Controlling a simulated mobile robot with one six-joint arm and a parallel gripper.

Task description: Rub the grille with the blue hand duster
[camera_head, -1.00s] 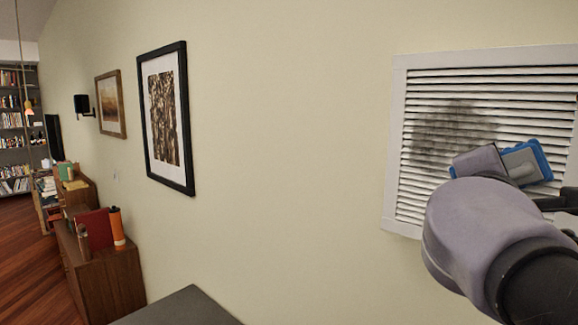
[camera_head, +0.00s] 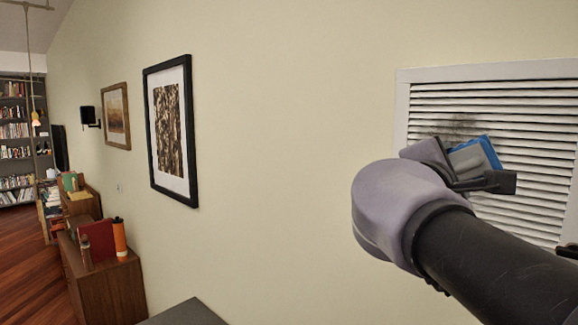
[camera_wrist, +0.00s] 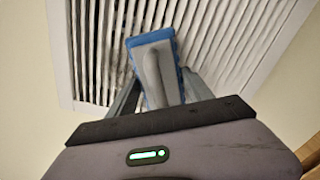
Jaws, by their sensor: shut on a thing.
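The white louvred grille (camera_head: 540,125) is set in the wall on the right of the head view, with a dark smudge (camera_head: 452,128) on its slats. It fills the top of the wrist view (camera_wrist: 225,40). The blue hand duster (camera_head: 489,152) has a grey handle and blue edge; it also shows in the wrist view (camera_wrist: 152,44). My gripper (camera_head: 478,182) is shut on the duster and holds it in front of the slats. In the wrist view the fingers (camera_wrist: 155,98) lie on both sides of the handle. I cannot tell whether the duster touches the slats. My arm hides the grille's lower left.
A black-framed picture (camera_head: 170,130) and a smaller framed picture (camera_head: 115,115) hang on the wall to the left. A wooden cabinet (camera_head: 110,285) with an orange bottle (camera_head: 119,237) stands below. A dark flat surface (camera_head: 185,315) is at the bottom. The wall between is bare.

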